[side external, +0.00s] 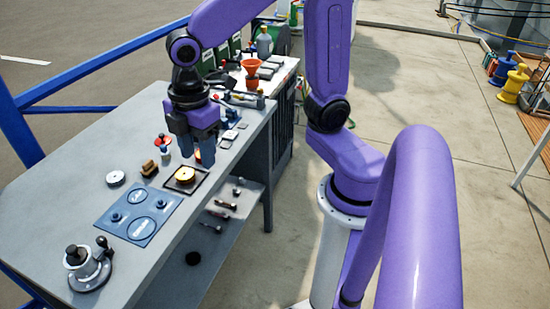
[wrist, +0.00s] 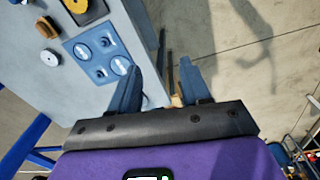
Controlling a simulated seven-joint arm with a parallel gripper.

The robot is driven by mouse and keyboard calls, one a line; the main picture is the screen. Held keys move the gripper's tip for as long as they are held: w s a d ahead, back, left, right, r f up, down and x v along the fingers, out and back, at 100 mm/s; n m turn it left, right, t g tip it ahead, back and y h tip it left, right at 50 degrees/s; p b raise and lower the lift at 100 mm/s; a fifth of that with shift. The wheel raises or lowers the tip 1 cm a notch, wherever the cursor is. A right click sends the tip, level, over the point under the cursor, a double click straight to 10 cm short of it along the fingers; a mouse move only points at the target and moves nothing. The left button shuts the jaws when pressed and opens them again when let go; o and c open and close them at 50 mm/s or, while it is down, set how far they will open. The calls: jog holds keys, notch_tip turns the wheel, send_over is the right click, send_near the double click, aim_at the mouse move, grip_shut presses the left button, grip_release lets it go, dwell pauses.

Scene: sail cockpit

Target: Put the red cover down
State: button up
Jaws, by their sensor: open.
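My gripper (side external: 197,157) is open above the grey bench (side external: 60,215), fingers pointing down. In the wrist view the two blue fingers (wrist: 160,68) stand apart with no object clearly held between them. A small red-topped piece with a pale lower part (side external: 163,142) stands on the bench to the left of the gripper; I cannot tell if it is the red cover. A small yellow and red bit (side external: 198,155) shows behind or between the fingers, mostly hidden. A small tan bit (wrist: 176,101) shows beside the right finger in the wrist view.
A blue plate with two discs (side external: 139,214) lies on the bench, also in the wrist view (wrist: 82,42). Near it are a yellow round piece on a dark tray (side external: 185,174), a brown block (side external: 149,168) and a winch (side external: 88,267). An orange funnel (side external: 250,66) stands farther back.

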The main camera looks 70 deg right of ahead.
jog(key=s+d+f+m, duration=0.1)
jog(key=s+d, duration=0.1)
jog(key=s, duration=0.5)
jog(key=s+d+f+m, duration=0.1)
jog(key=s+d+m, duration=0.1)
jog(key=s, duration=0.5)
jog(key=shift+d, duration=0.5)
